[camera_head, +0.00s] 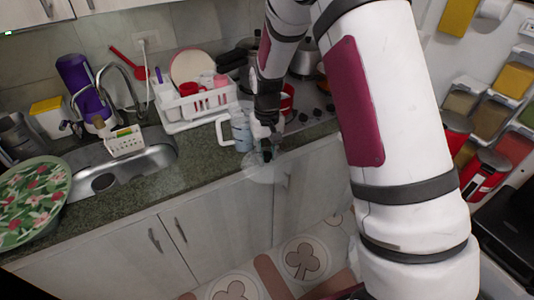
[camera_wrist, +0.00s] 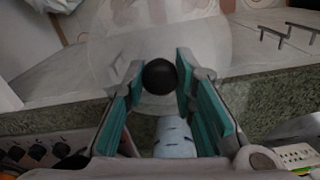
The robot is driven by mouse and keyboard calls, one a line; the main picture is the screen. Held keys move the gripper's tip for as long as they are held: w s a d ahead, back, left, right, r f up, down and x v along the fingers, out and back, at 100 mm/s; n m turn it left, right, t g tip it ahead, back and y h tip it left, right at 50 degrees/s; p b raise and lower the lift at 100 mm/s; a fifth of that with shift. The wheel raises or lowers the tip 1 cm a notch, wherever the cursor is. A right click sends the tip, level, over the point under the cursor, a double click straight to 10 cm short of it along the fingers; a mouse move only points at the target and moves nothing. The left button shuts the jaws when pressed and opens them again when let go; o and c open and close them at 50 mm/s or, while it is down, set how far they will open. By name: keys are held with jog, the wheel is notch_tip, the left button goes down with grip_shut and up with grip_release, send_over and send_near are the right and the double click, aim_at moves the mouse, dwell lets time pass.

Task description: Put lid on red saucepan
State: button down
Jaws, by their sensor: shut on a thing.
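My gripper (camera_head: 266,148) is shut on the black knob of a clear glass lid (camera_head: 262,172). In the wrist view the teal finger pads of my gripper (camera_wrist: 159,77) press on both sides of the round knob, and the glass lid (camera_wrist: 208,40) spreads beyond the fingertips. The lid hangs in front of the counter's front edge, above the floor. A red pan (camera_head: 288,97), apparently the red saucepan, sits on the stove behind my gripper, apart from the lid. My arm hides most of it.
A pale blue patterned jar (camera_head: 240,131) stands close left of my gripper. The white dish rack (camera_head: 190,106) and sink (camera_head: 115,170) are farther left. Other pots (camera_head: 304,58) stand at the back of the stove. Stove knobs (camera_head: 317,112) are right of the red pan.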

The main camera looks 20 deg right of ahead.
aim_at(278, 157)
jog(key=shift+s+r+p, duration=0.4)
jog(key=shift+s+r, duration=0.25)
jog(key=d+n, duration=0.1)
jog(key=w+d+r+n, duration=0.1)
jog(key=w+d+r, duration=0.1)
jog(key=shift+d+r+n+b, duration=0.1)
jog(key=shift+d+n+b, duration=0.2)
jog(key=shift+d+n, duration=0.1)
jog(key=w+d+r+n, duration=0.1)
jog(key=d+r+n, duration=0.7)
jog(key=d, duration=0.2)
jog(key=shift+d+r, duration=0.25)
jog(key=shift+r, duration=0.05)
jog(key=shift+w, duration=0.1)
